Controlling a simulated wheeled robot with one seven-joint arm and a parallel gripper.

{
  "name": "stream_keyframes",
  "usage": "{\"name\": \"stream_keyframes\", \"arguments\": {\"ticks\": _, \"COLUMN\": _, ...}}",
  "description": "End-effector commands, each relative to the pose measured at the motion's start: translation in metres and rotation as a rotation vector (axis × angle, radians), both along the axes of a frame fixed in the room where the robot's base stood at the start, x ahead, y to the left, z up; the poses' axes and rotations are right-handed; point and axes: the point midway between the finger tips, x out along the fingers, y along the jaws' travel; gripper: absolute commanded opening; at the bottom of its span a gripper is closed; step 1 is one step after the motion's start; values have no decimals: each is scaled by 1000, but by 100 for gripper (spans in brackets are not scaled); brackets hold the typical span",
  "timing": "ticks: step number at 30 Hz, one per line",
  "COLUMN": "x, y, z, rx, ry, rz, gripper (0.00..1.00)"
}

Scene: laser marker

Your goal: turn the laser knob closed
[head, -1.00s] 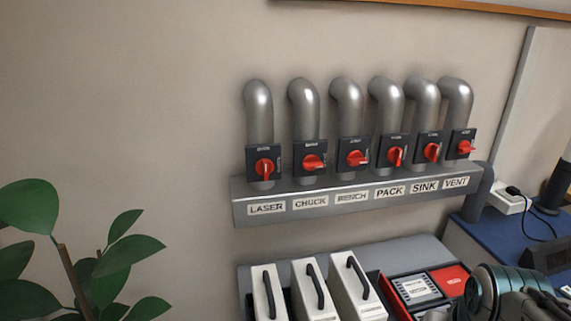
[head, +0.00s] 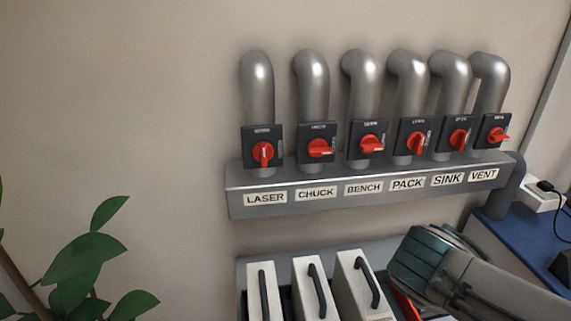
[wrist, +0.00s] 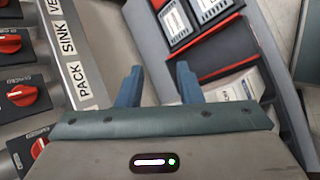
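The laser knob (head: 263,153) is red, on a dark square plate at the far left of the row in the head view. Its handle stands vertical, above the LASER label (head: 265,198). My gripper shows at the lower right of the head view, below and to the right of the laser knob and well apart from it. In the wrist view my gripper (wrist: 159,76) has its two blue fingers spread, with nothing between them. The laser knob is not visible in the wrist view.
Similar red knobs for CHUCK (head: 320,148), BENCH (head: 371,145), PACK (head: 416,143), SINK and VENT continue rightward along a grey duct (head: 300,213). White cases with black handles (head: 318,290) stand below. A plant (head: 88,262) is at lower left. The wall left of the knobs is bare.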

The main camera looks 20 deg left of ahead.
Motion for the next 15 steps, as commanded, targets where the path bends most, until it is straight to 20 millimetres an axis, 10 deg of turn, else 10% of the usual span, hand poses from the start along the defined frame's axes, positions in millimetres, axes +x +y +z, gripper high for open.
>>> {"name": "stream_keyframes", "arguments": {"ticks": 15, "x": 21, "y": 161, "z": 62, "rx": -737, "ry": -384, "rz": 893, "gripper": 33}}
